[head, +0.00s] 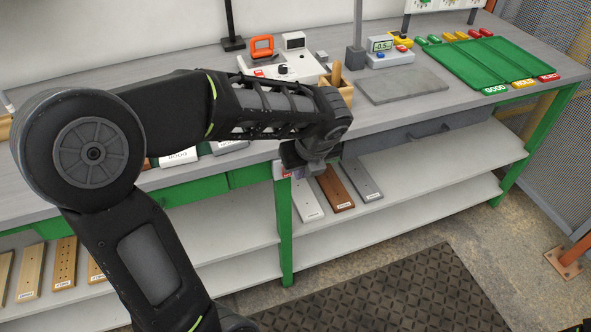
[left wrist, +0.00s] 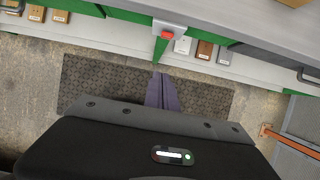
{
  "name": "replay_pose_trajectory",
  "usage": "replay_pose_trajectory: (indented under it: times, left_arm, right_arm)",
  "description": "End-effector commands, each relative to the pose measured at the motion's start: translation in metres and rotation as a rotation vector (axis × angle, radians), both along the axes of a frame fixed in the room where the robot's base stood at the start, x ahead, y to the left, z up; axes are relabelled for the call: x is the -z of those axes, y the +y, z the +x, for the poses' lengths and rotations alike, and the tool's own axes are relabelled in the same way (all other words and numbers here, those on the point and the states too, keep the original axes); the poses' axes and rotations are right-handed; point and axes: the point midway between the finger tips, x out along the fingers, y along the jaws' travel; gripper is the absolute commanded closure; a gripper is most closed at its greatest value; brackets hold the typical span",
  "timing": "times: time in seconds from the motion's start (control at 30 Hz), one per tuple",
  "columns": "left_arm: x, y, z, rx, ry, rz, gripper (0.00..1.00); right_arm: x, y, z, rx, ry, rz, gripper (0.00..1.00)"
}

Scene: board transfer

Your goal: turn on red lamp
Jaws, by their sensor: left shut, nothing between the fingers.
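A red button or lamp (left wrist: 167,35) sits on a small light grey box (left wrist: 170,27) at the bench's front edge, above a green leg, in the left wrist view. In the head view only part of this box (head: 280,170) shows beside my left gripper (head: 312,160), which hides the rest. My left gripper is at the bench front edge, its fingers (left wrist: 162,93) shut and empty. In the left wrist view the fingertips lie just below the button in the picture; I cannot tell whether they touch anything. No lit lamp can be made out. My right gripper is not in view.
The bench carries an instrument with an orange handle (head: 262,47), a small display unit (head: 383,45) and a green sorting tray (head: 442,65). Boards (head: 335,189) lie on the shelf below. A dark floor mat (head: 390,295) lies in front.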

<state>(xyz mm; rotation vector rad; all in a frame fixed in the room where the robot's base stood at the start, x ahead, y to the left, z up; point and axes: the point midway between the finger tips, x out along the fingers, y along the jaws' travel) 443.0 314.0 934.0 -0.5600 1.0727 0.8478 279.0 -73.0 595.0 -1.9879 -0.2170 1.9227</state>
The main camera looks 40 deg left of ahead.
Motion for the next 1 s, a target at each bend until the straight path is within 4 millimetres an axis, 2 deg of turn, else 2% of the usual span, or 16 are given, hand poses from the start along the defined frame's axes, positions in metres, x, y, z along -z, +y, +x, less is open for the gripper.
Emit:
replay_pose_trajectory:
  times: [0.27, 0.57, 0.8, 1.0]
  left_arm:
    - [0.034, 0.011, 0.007, -0.001, 0.003, 0.000, 1.00]
    - [0.090, 0.031, 0.020, -0.002, 0.004, -0.001, 1.00]
    - [0.082, 0.057, 0.039, -0.003, 0.001, -0.002, 1.00]
    - [0.082, 0.063, 0.043, -0.001, 0.002, -0.001, 1.00]
  right_arm:
    - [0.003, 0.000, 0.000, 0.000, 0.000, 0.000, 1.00]
    - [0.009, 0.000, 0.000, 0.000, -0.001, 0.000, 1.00]
    - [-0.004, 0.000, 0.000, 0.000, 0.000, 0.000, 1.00]
    - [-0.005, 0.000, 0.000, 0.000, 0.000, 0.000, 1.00]
